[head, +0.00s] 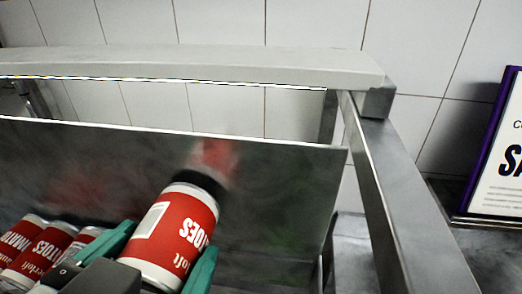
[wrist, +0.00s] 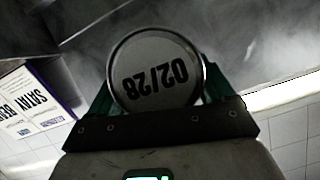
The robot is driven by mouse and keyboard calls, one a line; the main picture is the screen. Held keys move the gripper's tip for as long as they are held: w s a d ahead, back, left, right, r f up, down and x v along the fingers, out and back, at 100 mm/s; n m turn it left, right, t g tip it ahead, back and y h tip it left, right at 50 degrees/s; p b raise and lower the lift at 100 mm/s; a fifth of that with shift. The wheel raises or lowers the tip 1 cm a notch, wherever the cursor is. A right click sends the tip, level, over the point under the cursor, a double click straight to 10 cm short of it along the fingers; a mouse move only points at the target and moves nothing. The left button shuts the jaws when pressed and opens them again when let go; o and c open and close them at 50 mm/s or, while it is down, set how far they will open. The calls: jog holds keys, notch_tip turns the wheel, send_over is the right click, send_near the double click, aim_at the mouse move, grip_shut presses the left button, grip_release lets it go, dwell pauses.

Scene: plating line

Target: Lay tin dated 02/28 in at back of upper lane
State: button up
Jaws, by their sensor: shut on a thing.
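My gripper (head: 160,262) is shut on a red and white tin (head: 172,236), with a green finger on each side of it. The tin lies tilted, one end toward the grey metal panel (head: 285,200) of the rack. In the wrist view the tin's end (wrist: 158,70) reads 02/28, upside down, between the fingers (wrist: 155,97). In the head view the tin's far end is close to the panel, where its reflection shows; I cannot tell whether they touch. Several other red tins (head: 48,245) lie side by side at the lower left.
A pale shelf edge (head: 190,66) runs across above the panel. A metal post (head: 400,190) slopes down on the right. A purple-framed sign (head: 500,150) stands at the far right against white wall tiles; signs also show in the wrist view (wrist: 35,98).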

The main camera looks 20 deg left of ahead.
jog(key=shift+s+a+f, duration=0.1)
jog(key=shift+s+f, duration=0.05)
jog(key=shift+f, duration=0.15)
jog(key=shift+w+f+b, duration=0.2)
jog(key=shift+f+b, duration=0.35)
jog(key=shift+f, duration=0.15)
notch_tip(320, 180, down, 9)
jog(key=b, duration=0.7)
jog(key=shift+r, duration=0.1)
jog(key=o, duration=1.3)
jog(key=shift+s, duration=0.15)
